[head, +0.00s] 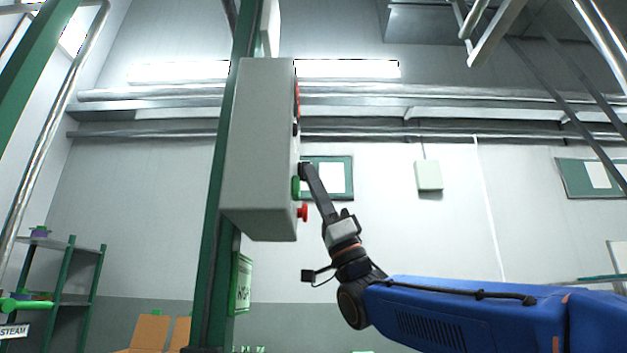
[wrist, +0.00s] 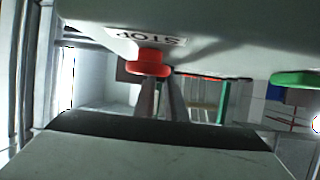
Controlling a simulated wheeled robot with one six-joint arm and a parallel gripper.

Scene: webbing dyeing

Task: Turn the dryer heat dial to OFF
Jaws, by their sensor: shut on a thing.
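A grey control box (head: 262,150) hangs on a green post in the head view. My gripper (head: 305,170) reaches up to its right face from below right, fingertips at the panel. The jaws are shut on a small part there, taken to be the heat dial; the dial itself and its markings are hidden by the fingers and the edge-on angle. In the wrist view my gripper fingers (wrist: 163,98) run up behind a red stop button (wrist: 149,63), which hides their tips. The dial's setting cannot be read.
Just below my fingertips are a green button (head: 295,187) and the red button (head: 303,212), close to my fingers. A STOP label (wrist: 150,37) shows upside down. More controls sit higher on the panel. The space right of the box is open to the back wall.

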